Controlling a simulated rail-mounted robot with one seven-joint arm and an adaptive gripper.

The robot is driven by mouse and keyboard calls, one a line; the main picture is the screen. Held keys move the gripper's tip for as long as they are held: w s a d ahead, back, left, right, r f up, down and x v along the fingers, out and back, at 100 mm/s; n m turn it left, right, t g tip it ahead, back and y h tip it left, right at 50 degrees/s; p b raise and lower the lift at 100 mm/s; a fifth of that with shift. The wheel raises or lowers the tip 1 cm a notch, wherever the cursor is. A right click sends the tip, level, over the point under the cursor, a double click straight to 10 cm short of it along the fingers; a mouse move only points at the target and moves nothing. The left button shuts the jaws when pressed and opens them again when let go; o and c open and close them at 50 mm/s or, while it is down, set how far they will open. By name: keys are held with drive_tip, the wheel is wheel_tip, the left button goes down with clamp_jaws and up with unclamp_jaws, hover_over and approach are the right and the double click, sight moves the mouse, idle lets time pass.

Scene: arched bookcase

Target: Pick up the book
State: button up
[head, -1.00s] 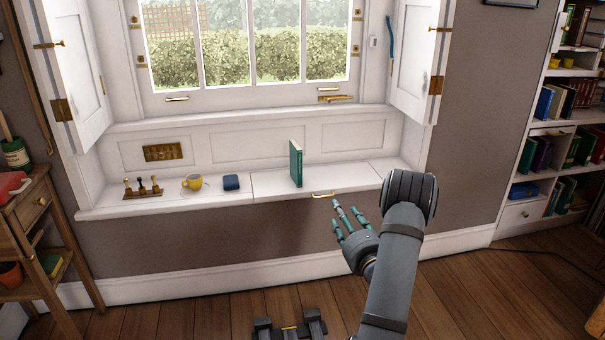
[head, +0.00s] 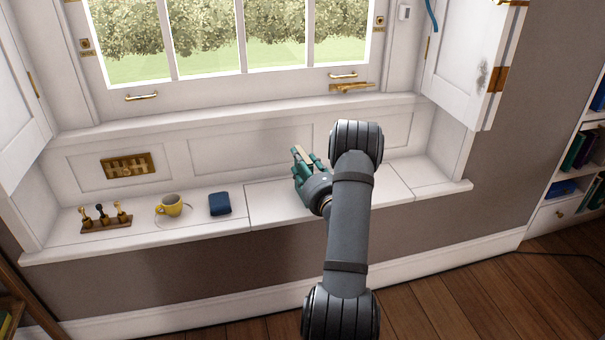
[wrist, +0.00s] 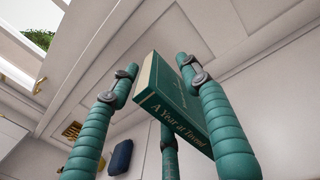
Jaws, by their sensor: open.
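The green book (wrist: 178,108), with "A Year at" readable on its spine, stands between my spread green fingers in the wrist view. In the head view only its pale top edge (head: 303,155) shows clearly; my fingers and hand hide the rest. My gripper (head: 306,163) is open around the book above the window seat (head: 270,203). One finger is on the left, one on the right and one below in the wrist view. I cannot tell whether any finger touches the book.
On the seat to the left are a small dark blue object (head: 220,203), a yellow cup (head: 170,205) on a saucer and a small stand with brass pieces (head: 106,217). The panelled back wall is close behind the book. An open shutter (head: 470,65) stands at the right.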

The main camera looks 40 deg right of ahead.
drive_tip(key=x, duration=0.5)
drive_tip(key=shift+w, duration=0.4)
drive_tip(key=shift+c, duration=1.4)
clamp_jaws()
